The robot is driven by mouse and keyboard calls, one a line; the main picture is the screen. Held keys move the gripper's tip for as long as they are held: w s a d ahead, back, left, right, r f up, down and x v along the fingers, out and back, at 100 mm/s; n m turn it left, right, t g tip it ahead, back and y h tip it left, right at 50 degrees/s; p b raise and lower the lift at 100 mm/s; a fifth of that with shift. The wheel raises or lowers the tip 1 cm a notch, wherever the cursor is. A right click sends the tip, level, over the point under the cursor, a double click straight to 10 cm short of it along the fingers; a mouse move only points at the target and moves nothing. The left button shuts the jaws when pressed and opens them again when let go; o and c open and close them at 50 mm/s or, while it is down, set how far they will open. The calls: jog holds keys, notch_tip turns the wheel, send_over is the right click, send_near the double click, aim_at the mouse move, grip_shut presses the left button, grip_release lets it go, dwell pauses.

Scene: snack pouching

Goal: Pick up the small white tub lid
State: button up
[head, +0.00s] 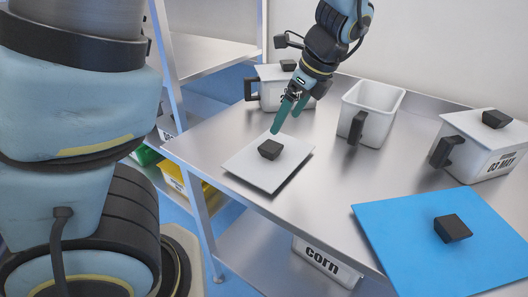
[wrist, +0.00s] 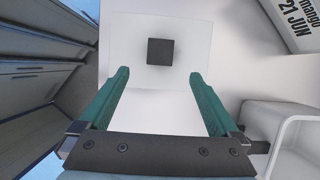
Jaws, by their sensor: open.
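The small white tub lid (head: 250,170) is a flat square with a black block knob (head: 270,149) on top. It lies on the steel table near the left front corner. In the wrist view the lid (wrist: 125,48) shows pale, with its dark square knob (wrist: 160,51) ahead of and between the fingers. My gripper (head: 282,117) is open and empty, with teal fingers. It hangs above the lid's far edge, apart from the knob. In the wrist view the gripper (wrist: 158,80) spans wider than the knob.
A blue lid (head: 400,235) with a black knob lies at the front right. An open white tub (head: 375,112) stands behind, a lidded tub (head: 262,92) at the back left, and another lidded tub (head: 490,150) on the right. Bare table (head: 340,190) lies between the two loose lids.

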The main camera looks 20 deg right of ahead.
aim_at(271, 146)
jog(key=p+x, duration=0.2)
jog(key=x, duration=0.8)
jog(key=shift+w+f, duration=0.1)
jog(key=shift+w, duration=0.1)
grip_shut()
dwell(0.6)
notch_tip(271, 146, up, 10)
jog(key=b, duration=0.1)
dwell(0.5)
